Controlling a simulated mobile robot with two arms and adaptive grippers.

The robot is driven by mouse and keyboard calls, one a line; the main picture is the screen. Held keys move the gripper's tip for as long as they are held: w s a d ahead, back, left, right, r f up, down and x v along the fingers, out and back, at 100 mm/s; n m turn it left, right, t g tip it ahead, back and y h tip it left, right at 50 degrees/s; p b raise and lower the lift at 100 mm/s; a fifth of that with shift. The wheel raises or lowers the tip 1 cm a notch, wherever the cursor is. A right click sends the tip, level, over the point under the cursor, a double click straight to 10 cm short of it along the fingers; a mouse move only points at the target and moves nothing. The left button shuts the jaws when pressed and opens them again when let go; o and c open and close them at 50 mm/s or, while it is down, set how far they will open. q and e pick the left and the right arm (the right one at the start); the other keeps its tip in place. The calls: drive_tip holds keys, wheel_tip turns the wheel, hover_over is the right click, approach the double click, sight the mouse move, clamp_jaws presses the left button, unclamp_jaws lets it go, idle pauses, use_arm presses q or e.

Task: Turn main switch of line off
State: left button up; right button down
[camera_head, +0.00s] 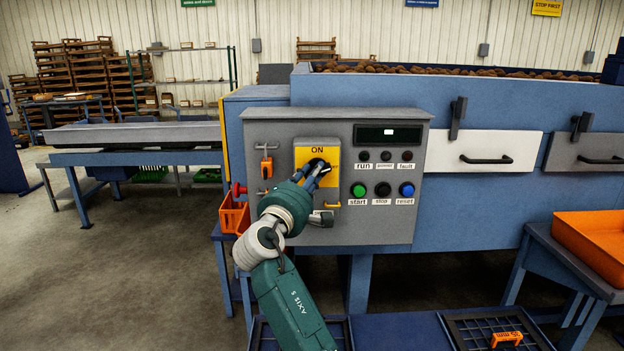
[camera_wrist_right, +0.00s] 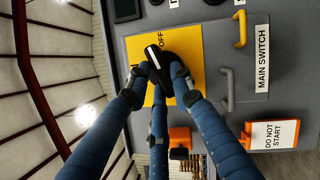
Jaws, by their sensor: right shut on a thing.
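The grey control panel (camera_head: 398,225) carries a yellow switch plate (camera_head: 303,157) with the word ON at its top. In the wrist view the yellow plate (camera_wrist_right: 190,43) also shows the word OFF beside the knob. The black main switch knob (camera_wrist_right: 168,72) has a white mark at one end, on the side near OFF; its exact angle is hard to tell. My right gripper (camera_head: 319,172) is at the plate, its blue fingers shut around the knob, as the wrist view shows (camera_wrist_right: 163,78). The fingers hide much of the knob in the head view. My left gripper is out of view.
An orange DO NOT START tag (camera_wrist_right: 275,134) and a yellow hasp (camera_wrist_right: 240,29) are near the switch. Start (camera_head: 359,190), stop (camera_head: 383,189) and reset (camera_head: 406,189) buttons sit right of it.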

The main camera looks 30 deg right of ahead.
drive_tip(key=shift+r+m+g+y, duration=0.15)
drive_tip(key=shift+m+g+y, duration=0.3)
drive_tip(key=shift+m, duration=1.35)
drive_tip(key=shift+p, duration=0.3)
drive_tip(key=c, duration=1.5)
unclamp_jaws()
drive_tip(key=v, duration=1.2)
